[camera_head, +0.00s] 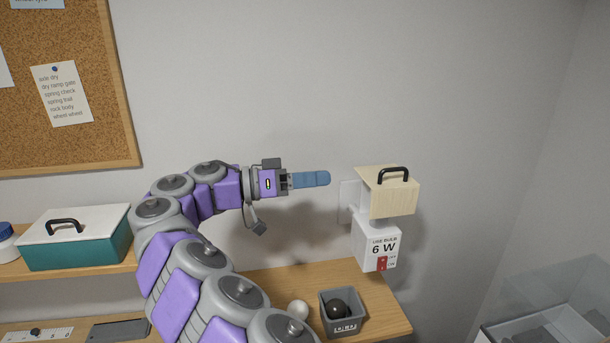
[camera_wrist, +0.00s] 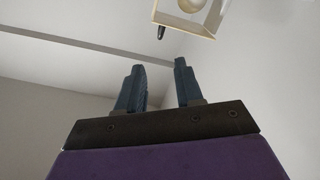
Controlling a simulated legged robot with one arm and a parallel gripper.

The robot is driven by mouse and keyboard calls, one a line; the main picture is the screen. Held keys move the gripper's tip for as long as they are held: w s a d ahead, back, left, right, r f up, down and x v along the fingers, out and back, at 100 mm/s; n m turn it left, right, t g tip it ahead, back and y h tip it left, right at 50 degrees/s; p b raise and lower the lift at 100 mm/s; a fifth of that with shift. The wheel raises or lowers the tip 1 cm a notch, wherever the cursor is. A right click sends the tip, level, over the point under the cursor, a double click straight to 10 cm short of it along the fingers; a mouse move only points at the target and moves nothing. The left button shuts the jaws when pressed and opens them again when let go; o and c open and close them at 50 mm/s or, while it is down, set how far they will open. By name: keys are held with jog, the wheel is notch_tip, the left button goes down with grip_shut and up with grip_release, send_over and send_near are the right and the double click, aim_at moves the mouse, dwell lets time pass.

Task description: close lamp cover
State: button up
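The lamp on the wall has a white base box (camera_head: 377,243) labelled "USE BULB 6 W" with a red switch (camera_head: 382,264). Its pale wooden cover (camera_head: 393,200) sits above the base, with a black handle (camera_head: 393,174) on top. I cannot tell from here whether the cover is fully seated. In the wrist view the cover's cream rim (camera_wrist: 190,29) shows at the top edge, with a rounded pale shape inside and a dark piece beside it. My gripper (camera_head: 318,179) is left of the cover, apart from it. In the wrist view its fingers (camera_wrist: 160,80) are apart and empty.
A teal box (camera_head: 75,250) stands at left. A clear container (camera_head: 555,325) is at lower right. The wall around the gripper is bare.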

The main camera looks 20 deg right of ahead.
jog(key=shift+p+v, duration=0.6)
jog(key=shift+v, duration=0.15)
jog(key=shift+f, duration=0.1)
jog(key=shift+s, duration=0.1)
jog(key=s+d+n+g+y, duration=0.1)
jog(key=s+d+y, duration=0.15)
jog(key=s, duration=0.35)
jog(key=s+d+n+y, duration=0.2)
jog(key=s+d, duration=0.2)
jog(key=s, duration=0.1)
jog(key=s+f+n+t+y, duration=0.1)
jog(key=s+f+n+y, duration=0.25)
jog(key=s+f, duration=0.5)
jog(key=s+a+f+n+t+y, duration=0.2)
jog(key=s+a+f+n+y, duration=0.7)
jog(key=s+a+f, duration=0.5)
jog(key=a+f, duration=0.2)
jog(key=a, duration=0.1)
jog(key=shift+s+a+t, duration=0.3)
jog(key=shift+s, duration=0.1)
